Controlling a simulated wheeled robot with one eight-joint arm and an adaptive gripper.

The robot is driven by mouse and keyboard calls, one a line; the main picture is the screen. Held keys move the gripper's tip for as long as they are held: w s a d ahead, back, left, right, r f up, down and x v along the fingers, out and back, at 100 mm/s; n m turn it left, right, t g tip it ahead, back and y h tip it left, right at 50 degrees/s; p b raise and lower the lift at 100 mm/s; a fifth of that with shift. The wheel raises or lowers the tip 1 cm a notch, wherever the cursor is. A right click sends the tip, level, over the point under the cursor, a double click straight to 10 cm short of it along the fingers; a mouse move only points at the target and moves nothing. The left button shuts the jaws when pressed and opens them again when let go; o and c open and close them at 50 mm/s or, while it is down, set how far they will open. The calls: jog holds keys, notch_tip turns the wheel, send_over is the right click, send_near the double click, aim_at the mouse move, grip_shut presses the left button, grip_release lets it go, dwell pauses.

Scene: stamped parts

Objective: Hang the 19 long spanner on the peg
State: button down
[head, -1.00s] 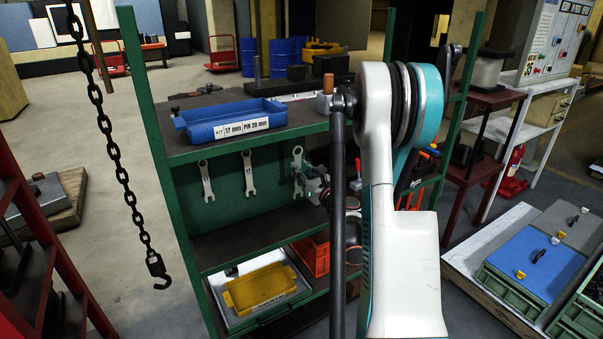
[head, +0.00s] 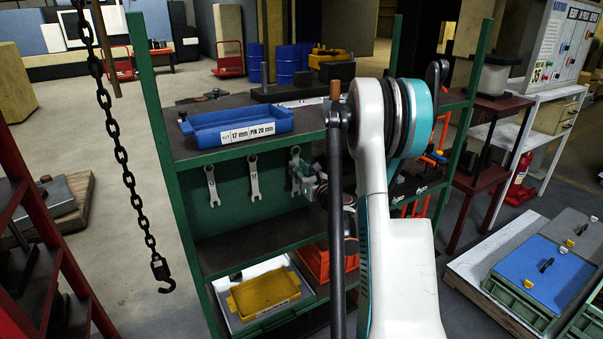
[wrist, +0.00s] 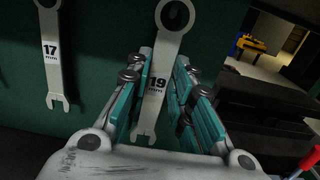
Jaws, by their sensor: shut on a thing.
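The 19 long spanner (wrist: 153,104) is silver with a ring at the top and an open jaw at the bottom. My gripper (wrist: 163,82) is shut on its shank, and it hangs upright in front of the green back panel. In the head view the spanner (head: 295,166) shows at the right of two hung spanners, with my gripper partly hidden behind my arm. I cannot tell whether a peg passes through its ring.
The 17 spanner (wrist: 54,62) hangs to the left in the wrist view; another spanner (head: 211,184) hangs further left. A blue bin (head: 237,124) stands on the shelf above. A yellow tray (head: 263,294) sits below. A chain (head: 118,148) hangs at the left.

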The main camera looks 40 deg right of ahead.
jog(key=shift+x, duration=1.1)
jog(key=shift+w+d+f+b, duration=0.15)
jog(key=shift+w+f+b, duration=0.35)
jog(key=shift+w+b, duration=0.15)
jog(key=c, duration=1.3)
grip_release()
jog(key=shift+c, duration=0.2)
jog(key=shift+s, duration=0.1)
jog(key=v, duration=1.2)
